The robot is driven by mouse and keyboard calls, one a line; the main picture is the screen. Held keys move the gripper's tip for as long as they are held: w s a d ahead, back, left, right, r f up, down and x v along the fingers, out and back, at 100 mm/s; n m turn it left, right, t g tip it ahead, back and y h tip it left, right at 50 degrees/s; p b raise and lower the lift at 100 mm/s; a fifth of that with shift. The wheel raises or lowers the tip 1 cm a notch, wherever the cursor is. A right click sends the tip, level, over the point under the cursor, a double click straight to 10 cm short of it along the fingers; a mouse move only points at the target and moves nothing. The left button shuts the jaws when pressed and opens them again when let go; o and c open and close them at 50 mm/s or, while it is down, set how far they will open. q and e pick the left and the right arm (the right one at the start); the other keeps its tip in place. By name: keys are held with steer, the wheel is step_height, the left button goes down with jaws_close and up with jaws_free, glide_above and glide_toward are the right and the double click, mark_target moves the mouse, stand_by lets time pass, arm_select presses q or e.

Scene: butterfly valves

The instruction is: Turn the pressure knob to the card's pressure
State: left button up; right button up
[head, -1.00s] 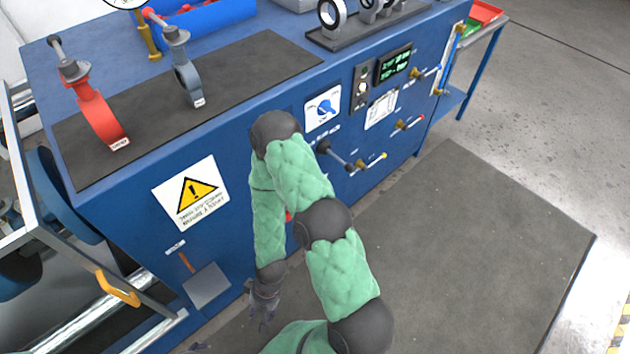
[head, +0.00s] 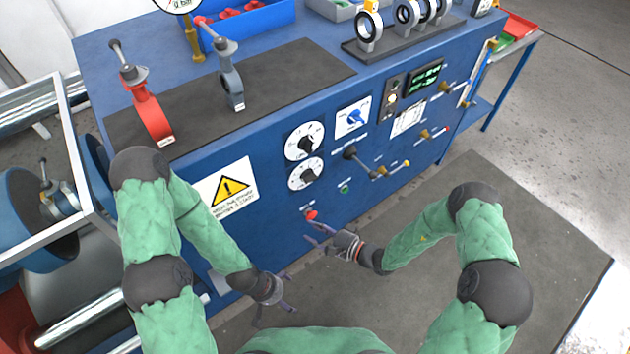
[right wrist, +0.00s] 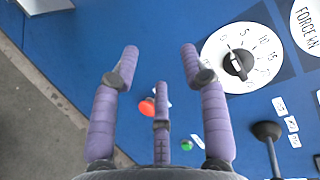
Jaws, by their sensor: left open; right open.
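Two white dials with black knobs sit on the blue panel, an upper dial (head: 305,140) and a lower dial (head: 306,173). In the right wrist view, the nearer dial (right wrist: 240,62) has numbers such as 5, 10 and 15; the farther dial (right wrist: 308,25), cut by the edge, reads FORCE kN. A white card (head: 408,118) is on the panel, too small to read. My right gripper (head: 312,236) is open and empty, below the lower dial near a red button (head: 311,215); its spread fingers (right wrist: 160,60) also show in its wrist view. My left gripper (head: 275,312) is open and empty, lower left.
A black-knobbed lever (head: 350,152) juts out right of the dials. A green button (head: 344,188) and brass valves (head: 383,172) are near. A blue selector (head: 352,117) and green display (head: 424,77) are further right. The floor mat (head: 560,250) is clear.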

mark_target(309, 178)
steer(key=w+d+r+m+t+h, duration=0.2)
steer(key=w+d+r+t+h, duration=0.1)
steer(key=w+d+t, duration=0.35)
steer(key=b+x, duration=0.1)
steer(key=x, duration=1)
steer(key=shift+w+a+f+b, duration=0.15)
steer(key=shift+w+a+b, duration=0.1)
steer(key=shift+b, duration=0.15)
steer(key=shift+g, duration=0.25)
jaws_close()
